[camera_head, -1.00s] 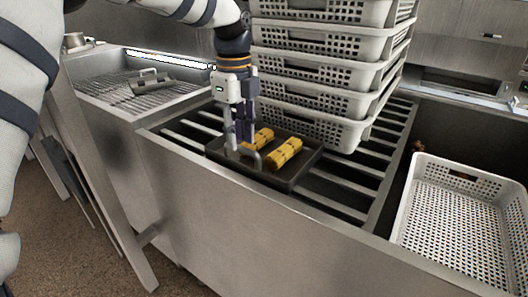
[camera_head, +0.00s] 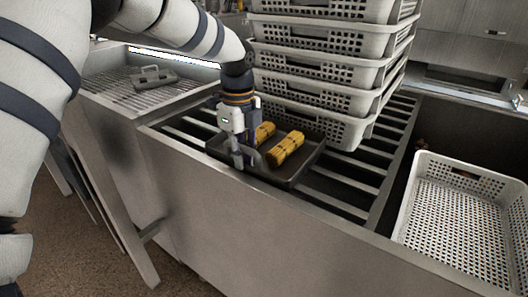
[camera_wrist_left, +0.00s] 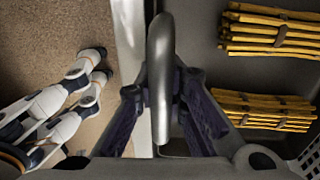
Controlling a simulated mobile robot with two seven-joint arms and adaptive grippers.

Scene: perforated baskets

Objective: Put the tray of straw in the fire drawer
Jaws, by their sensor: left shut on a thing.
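The dark tray (camera_head: 300,174) rests on the metal slats of the counter, near its front edge. Two yellow straw bundles (camera_head: 286,149) lie in it, and both also show in the left wrist view (camera_wrist_left: 262,110). My left gripper (camera_head: 243,160) is at the tray's front left part. In the left wrist view, its fingers (camera_wrist_left: 165,115) are closed around the tray's grey handle (camera_wrist_left: 160,50). My right gripper is out of view. I cannot make out which part is the fire drawer.
A stack of white perforated baskets (camera_head: 330,74) stands right behind the tray. Another white basket (camera_head: 455,222) lies in the basin at right. A grill with a small handled object (camera_head: 153,77) is at left. Bare slats (camera_head: 340,183) lie right of the tray.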

